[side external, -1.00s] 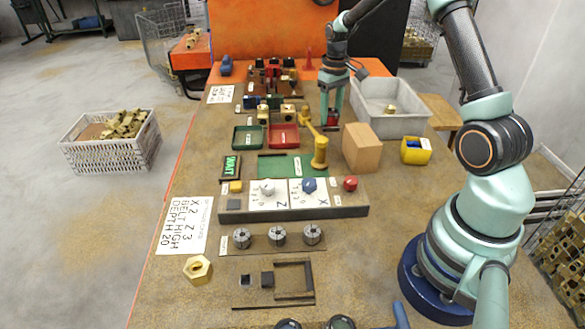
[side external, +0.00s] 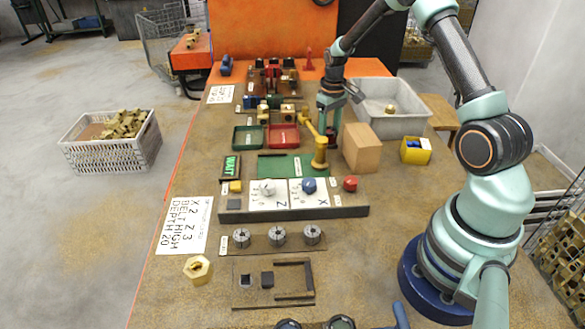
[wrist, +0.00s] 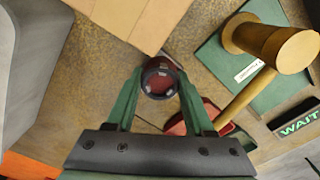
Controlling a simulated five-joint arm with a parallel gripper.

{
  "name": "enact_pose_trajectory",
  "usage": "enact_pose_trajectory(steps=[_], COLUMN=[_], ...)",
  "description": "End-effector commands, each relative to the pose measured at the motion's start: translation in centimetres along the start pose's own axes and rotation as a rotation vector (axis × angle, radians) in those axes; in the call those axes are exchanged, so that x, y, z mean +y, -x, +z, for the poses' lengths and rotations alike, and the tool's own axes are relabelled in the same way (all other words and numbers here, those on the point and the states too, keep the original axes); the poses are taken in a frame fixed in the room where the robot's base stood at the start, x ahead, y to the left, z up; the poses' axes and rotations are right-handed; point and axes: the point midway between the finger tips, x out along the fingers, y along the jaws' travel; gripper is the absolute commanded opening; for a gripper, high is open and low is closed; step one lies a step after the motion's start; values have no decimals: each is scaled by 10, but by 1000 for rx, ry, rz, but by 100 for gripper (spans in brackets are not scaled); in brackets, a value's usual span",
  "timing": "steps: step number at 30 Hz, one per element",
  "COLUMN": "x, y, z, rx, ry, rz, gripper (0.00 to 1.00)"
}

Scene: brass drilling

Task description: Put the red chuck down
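The red chuck (wrist: 159,78) is a short dark red cylinder with a dark ring-shaped top. In the wrist view it sits between the fingertips of my gripper (wrist: 159,84), which appear closed against both its sides. In the side view my gripper (side external: 329,130) points down over the bench, left of the cardboard-coloured block and behind the brass handle. The chuck is mostly hidden there by the fingers. It is low, close to the bench top, but I cannot tell whether its underside touches.
A tan block (side external: 361,150) stands close right of my gripper, with a grey bin (side external: 400,122) behind. Red (side external: 284,137) and green (side external: 248,138) trays lie to the left.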

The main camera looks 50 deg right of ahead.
Motion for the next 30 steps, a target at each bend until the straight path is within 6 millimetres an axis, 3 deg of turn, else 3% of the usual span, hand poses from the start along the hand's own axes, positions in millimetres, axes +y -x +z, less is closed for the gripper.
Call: enact_pose_trajectory(steps=[1,2,14,17,30], x=[0,0,0,0,0], y=[0,0,5,16,101], z=[0,0,0,-1,-1], rx=[0,0,2,3,4], ry=[0,0,0,0,0], rz=[0,0,0,1,1], gripper=[71,82,82,82,82])
